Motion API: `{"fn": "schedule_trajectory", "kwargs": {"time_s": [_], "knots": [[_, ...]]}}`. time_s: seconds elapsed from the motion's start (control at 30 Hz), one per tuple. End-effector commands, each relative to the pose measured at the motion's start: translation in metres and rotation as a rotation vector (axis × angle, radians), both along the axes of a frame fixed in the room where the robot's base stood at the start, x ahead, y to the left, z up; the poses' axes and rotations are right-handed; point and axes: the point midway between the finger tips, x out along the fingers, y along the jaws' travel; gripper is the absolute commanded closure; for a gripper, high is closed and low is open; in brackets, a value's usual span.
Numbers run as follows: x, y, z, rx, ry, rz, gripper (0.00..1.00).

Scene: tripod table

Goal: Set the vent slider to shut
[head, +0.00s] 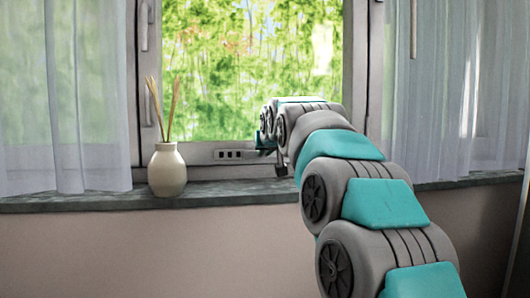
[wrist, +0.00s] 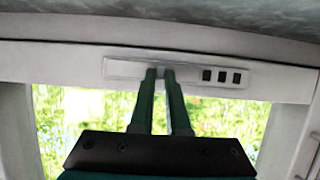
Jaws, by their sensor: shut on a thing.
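The vent (head: 235,155) is a pale strip on the lower window frame, with dark square openings showing at its left end in the head view. In the wrist view the picture is upside down, and the vent strip (wrist: 125,68) shows three dark openings (wrist: 222,76) at its right. My gripper (wrist: 161,73) reaches the middle of the strip, its two green fingers close together and shut on the slider's small knob, which the fingertips mostly hide. In the head view my gripper (head: 266,152) is at the vent's right part, largely hidden by my arm.
A cream vase (head: 167,170) with dry stalks stands on the grey sill (head: 90,201) left of the vent. White curtains (head: 90,95) hang on both sides. Window handles (head: 144,26) are on the left frame. The sill between vase and arm is clear.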

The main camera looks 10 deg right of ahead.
Motion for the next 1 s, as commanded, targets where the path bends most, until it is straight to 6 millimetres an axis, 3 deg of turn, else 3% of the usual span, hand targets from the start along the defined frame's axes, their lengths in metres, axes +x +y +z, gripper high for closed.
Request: {"fn": "schedule_trajectory", "kwargs": {"time_s": [0.57,0.9,1.0], "knots": [[0.0,0.004,0.0,-0.002,0.001,0.001,1.0],[0.0,0.074,0.001,-0.004,-0.001,0.001,1.0],[0.0,0.084,0.0,-0.001,0.0,0.0,1.0]]}}
